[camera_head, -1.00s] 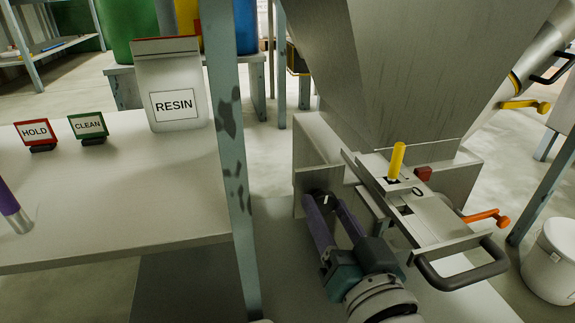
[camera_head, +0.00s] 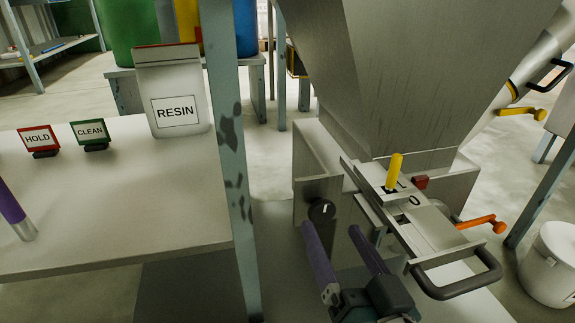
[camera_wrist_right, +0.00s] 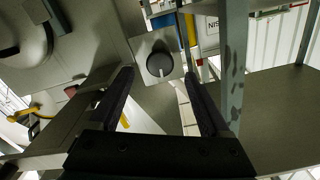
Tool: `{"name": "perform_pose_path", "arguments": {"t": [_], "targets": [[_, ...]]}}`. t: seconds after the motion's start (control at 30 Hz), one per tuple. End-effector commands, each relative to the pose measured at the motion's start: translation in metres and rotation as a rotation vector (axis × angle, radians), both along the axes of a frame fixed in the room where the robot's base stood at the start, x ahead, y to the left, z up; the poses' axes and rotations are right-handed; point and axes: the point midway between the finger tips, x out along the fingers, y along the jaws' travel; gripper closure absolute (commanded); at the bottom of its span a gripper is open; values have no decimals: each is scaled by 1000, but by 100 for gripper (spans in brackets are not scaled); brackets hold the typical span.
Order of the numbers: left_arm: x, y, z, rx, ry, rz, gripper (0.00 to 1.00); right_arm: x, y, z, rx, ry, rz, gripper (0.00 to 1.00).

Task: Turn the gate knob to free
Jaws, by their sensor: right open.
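The gate knob (camera_head: 322,211) is a round black knob with a white pointer mark, on the grey plate beside the slide gate below the hopper. It also shows in the right wrist view (camera_wrist_right: 159,62), where the mark points toward the bottom of the picture. My right gripper (camera_head: 331,228) is open, its two purple fingers in front of and below the knob in the head view. In the right wrist view the knob lies between and beyond the fingertips (camera_wrist_right: 158,75), and nothing is held.
The slide gate (camera_head: 432,225) with a black loop handle (camera_head: 457,281), a yellow pin (camera_head: 394,172) and an orange lever (camera_head: 482,224) is close right of the gripper. A blue-grey post (camera_head: 236,180) stands left. The table (camera_head: 120,215) bears HOLD and CLEAN signs and a RESIN bag.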

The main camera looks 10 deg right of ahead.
Motion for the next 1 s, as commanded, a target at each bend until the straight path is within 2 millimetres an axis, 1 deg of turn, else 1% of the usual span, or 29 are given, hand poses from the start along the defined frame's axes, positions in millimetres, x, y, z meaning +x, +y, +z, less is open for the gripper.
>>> {"name": "perform_pose_path", "arguments": {"t": [0.03,0.1,0.2,0.33,0.47,0.83,0.93,1.0], "targets": [[0,0,10,1,0,-1,50,-12,0,4,-1,5,1,19],[0,0,15,1,0,-1,50,-26,-1,3,-2,5,1,19],[0,0,21,1,0,-1,50,-43,-1,3,-2,4,1,19],[0,0,24,1,0,-1,50,-57,-2,2,-1,1,0,19],[0,0,24,0,0,0,50,-62,-2,1,0,0,1,19],[0,-2,24,-8,0,6,50,-62,-2,1,-1,0,0,19],[0,-3,33,-9,0,6,50,-61,-2,9,-3,7,4,19],[0,-3,47,-9,1,6,50,-59,-1,23,-7,25,13,19]]}}
